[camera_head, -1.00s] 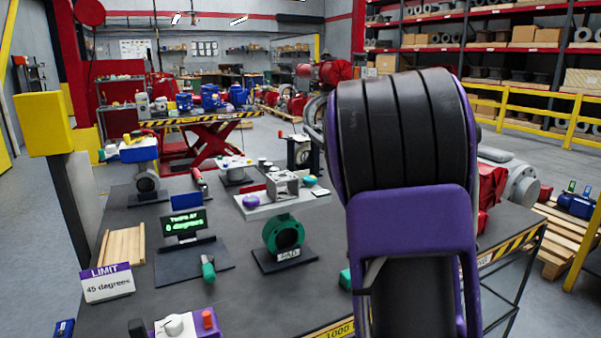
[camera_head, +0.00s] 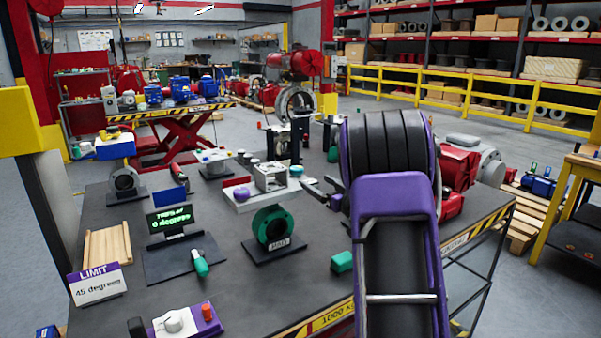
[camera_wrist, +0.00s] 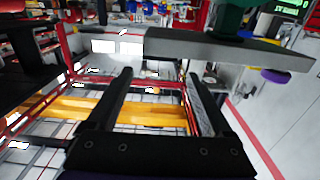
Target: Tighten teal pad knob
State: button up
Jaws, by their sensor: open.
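A green valve (camera_head: 273,225) stands on the table, with a label that seems to read PAD. Its light grey plate (camera_head: 257,200) carries a grey bracket (camera_head: 270,178), a purple knob (camera_head: 241,193) at the left and a small teal knob (camera_head: 297,171) at the right back. My gripper (camera_head: 307,191) is open and empty, just right of the plate and pointing left towards it. In the wrist view, my gripper (camera_wrist: 156,75) has its fingers apart with nothing between them. The plate (camera_wrist: 220,48) and purple knob (camera_wrist: 272,75) appear upside down there; I cannot make out the teal knob.
A display (camera_head: 170,218), a green-handled tool (camera_head: 200,263), a LIMIT sign (camera_head: 98,283) and a wooden tray (camera_head: 108,243) are at the left. Other valves stand behind. Bare table lies in front of the valve.

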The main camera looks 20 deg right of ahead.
aim_at(299, 172)
jog(key=w, duration=0.3)
jog(key=w+a, duration=0.1)
jog(key=w, duration=0.2)
jog(key=w+a, duration=0.1)
jog(key=w, duration=0.2)
jog(key=shift+w+p, duration=0.35)
jog(key=shift+w, duration=0.05)
grip_shut()
jog(key=h+b, duration=0.1)
jog(key=m+h+b, duration=0.1)
jog(key=b, duration=0.1)
jog(key=shift+a+f+m+b, duration=0.2)
jog(key=shift+m+b, duration=0.1)
jog(key=h+b, duration=0.1)
jog(key=m+h+b, duration=0.1)
jog(key=shift+a+r+h, duration=0.1)
jog(key=shift+r+h, duration=0.1)
jog(key=shift+h, duration=0.1)
grip_release()
jog(key=shift+r, duration=0.1)
